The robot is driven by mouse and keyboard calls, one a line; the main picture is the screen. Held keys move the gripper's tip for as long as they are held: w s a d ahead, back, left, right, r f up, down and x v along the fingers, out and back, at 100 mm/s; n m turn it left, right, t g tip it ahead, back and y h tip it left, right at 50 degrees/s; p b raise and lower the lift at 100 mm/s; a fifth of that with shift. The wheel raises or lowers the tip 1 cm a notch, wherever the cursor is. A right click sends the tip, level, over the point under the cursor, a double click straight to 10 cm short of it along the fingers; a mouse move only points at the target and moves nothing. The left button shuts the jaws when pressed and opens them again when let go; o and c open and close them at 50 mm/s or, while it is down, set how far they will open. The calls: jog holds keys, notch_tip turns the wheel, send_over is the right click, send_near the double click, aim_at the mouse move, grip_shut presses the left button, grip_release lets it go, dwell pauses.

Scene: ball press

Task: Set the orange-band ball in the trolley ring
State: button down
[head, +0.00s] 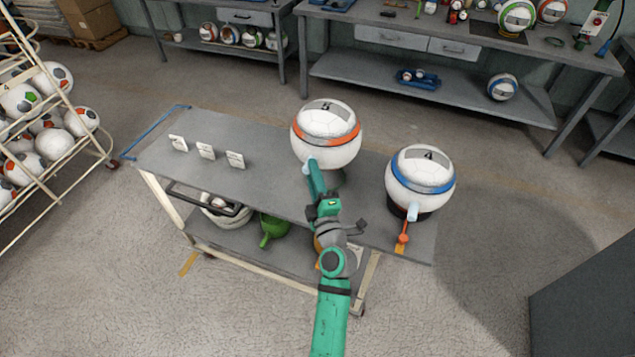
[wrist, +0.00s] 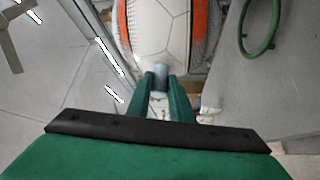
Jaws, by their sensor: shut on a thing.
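The orange-band ball (head: 326,122), white with an orange stripe and a dark panel on top, appears over the trolley top (head: 245,140) in the head view. In the wrist view the ball (wrist: 160,30) fills the top middle. My gripper (head: 312,172) is shut on the pale blue stub (wrist: 160,75) on the ball's near side. A dark shape shows just under the ball; I cannot tell if the ball touches it. A green ring (wrist: 262,30) lies right of the ball in the wrist view; whether it is the trolley ring is unclear.
The blue-band ball (head: 420,165) sits in a dark holder at the trolley's right end, near an orange tag (head: 402,242). Several white cards (head: 206,151) stand on the left. A rack of balls (head: 50,130) is far left; workbenches (head: 440,50) are behind.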

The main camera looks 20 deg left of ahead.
jog(key=shift+w+d+f, duration=0.15)
jog(key=shift+w+f, duration=0.05)
jog(key=shift+f, duration=0.6)
jog(key=shift+w+d+f, duration=0.15)
jog(key=shift+d+f, duration=0.05)
jog(key=shift+f, duration=0.55)
jog(key=shift+w+d+f, duration=0.15)
jog(key=shift+w+f, duration=0.05)
jog(key=shift+f, duration=1.05)
jog(key=c, duration=1.6)
grip_release()
